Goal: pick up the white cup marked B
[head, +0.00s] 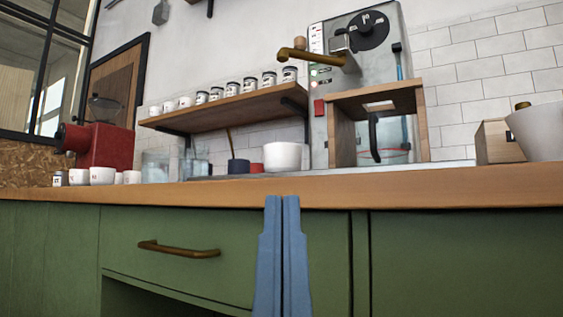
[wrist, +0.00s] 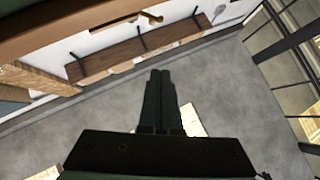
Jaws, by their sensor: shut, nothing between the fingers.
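Several small white cups stand at the left end of the wooden counter (head: 420,194) in the head view, among them a left cup (head: 78,179) and a larger middle cup (head: 103,178). Their marks are too small to read, so I cannot tell which is B. My gripper (head: 283,200) is in front of the counter's edge, fingers pointing up, pressed together and empty. It is well to the right of the cups and touches none of them. In the wrist view my gripper (wrist: 161,73) also shows shut, with no cup in sight.
A red grinder (head: 105,147) stands behind the cups. Glass vessels (head: 155,166), a white bowl (head: 283,156) and an espresso machine (head: 368,70) stand further right. A wooden shelf (head: 225,112) holds cups and labelled tins. A green drawer with brass handle (head: 180,251) is below.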

